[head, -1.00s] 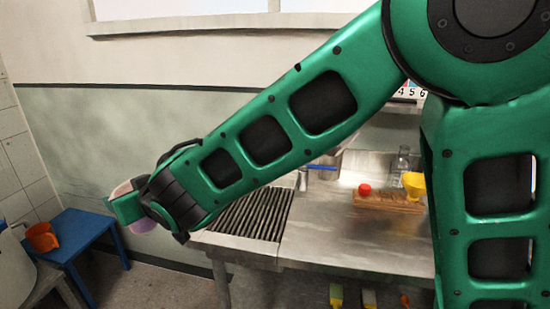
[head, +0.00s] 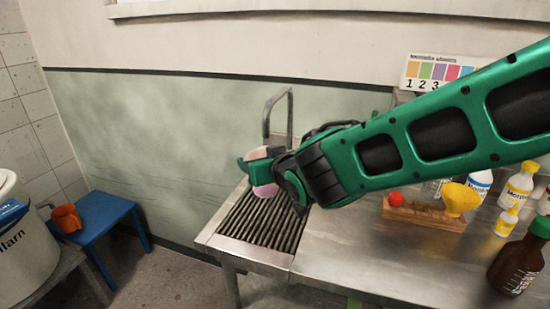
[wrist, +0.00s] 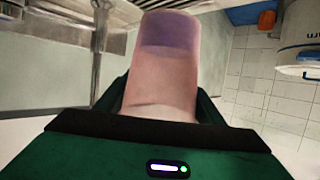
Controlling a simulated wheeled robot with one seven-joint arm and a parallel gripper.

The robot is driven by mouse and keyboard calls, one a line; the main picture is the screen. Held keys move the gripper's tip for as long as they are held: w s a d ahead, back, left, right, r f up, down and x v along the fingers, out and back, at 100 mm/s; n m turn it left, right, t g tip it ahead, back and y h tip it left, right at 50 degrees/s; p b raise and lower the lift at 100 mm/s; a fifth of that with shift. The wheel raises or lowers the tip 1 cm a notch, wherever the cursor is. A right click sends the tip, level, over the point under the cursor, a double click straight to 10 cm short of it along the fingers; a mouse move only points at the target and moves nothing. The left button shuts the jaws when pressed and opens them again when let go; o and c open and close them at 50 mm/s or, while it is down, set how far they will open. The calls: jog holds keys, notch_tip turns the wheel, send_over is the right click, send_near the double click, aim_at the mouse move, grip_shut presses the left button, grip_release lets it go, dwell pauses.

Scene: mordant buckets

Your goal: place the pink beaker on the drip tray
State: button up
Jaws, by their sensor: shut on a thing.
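The pink beaker (wrist: 163,75) is in my gripper (wrist: 162,100) in the wrist view, with a purple band near its far end. In the head view the beaker (head: 265,190) shows in part below my gripper (head: 258,170), which is shut on it. The drip tray (head: 240,247) is a metal, ribbed tray at the left end of the steel counter. In the head view my gripper and the beaker appear over the far part of the tray; the gap between beaker and ribs cannot be told. My wrist hides part of the tray's right side.
A tap (head: 267,112) rises behind the tray. A wooden block (head: 425,217) with a red ball (head: 396,199) and a yellow piece (head: 461,199), several bottles and a brown bottle (head: 520,262) stand on the right. A blue stool (head: 105,216) holds an orange jug (head: 66,218). The front counter is clear.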

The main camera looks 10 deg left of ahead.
jog(key=shift+w+d, duration=0.15)
jog(key=shift+d, duration=0.1)
jog(key=shift+f, duration=0.1)
jog(key=shift+c, duration=0.2)
jog(key=shift+f, duration=3.3)
jog(key=shift+f, duration=0.55)
jog(key=o, duration=1.3)
